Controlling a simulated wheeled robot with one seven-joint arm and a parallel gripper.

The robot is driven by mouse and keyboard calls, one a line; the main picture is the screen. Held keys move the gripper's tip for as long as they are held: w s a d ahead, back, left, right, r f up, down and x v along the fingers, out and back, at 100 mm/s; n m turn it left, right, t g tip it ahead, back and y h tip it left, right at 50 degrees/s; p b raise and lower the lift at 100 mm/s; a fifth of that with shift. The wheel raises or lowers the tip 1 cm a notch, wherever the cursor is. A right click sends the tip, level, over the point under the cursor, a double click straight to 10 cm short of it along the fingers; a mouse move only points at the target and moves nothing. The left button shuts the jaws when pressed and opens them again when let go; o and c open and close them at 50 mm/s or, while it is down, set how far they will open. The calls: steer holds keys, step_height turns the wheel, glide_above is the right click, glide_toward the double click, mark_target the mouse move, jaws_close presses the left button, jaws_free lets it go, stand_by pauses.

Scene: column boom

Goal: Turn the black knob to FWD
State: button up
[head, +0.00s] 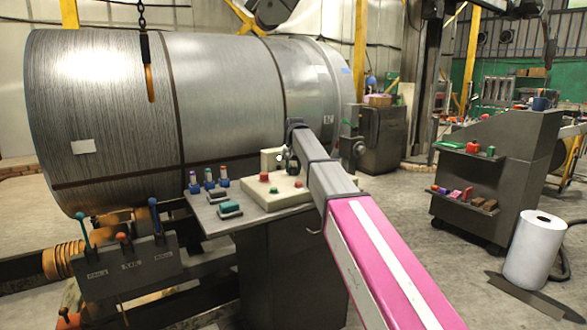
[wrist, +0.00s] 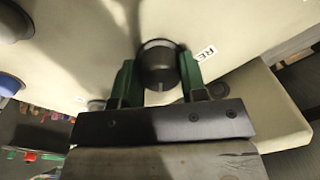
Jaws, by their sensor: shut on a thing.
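The black knob (wrist: 158,60) sits on a cream panel (wrist: 85,50) in the wrist view. My gripper (wrist: 157,68) has its two green fingers on either side of the knob, shut on it. A pale mark shows on the knob's near rim, toward my gripper's base. A label beginning "RE" (wrist: 207,52) is printed right of the knob, partly cut off by the finger. I cannot see a FWD label. In the head view the cream control box (head: 280,194) stands on a grey cabinet. My arm hides the knob there.
Red buttons (head: 264,176) are on the cream box. Several small coloured items (head: 210,180) stand on the cabinet top, left of the box. A lever stand (head: 125,260) is at the left. Open floor lies right of my arm.

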steer(key=o, duration=0.9)
steer(key=shift+d, duration=0.1)
steer(key=r, duration=1.1)
steer(key=shift+d, duration=0.25)
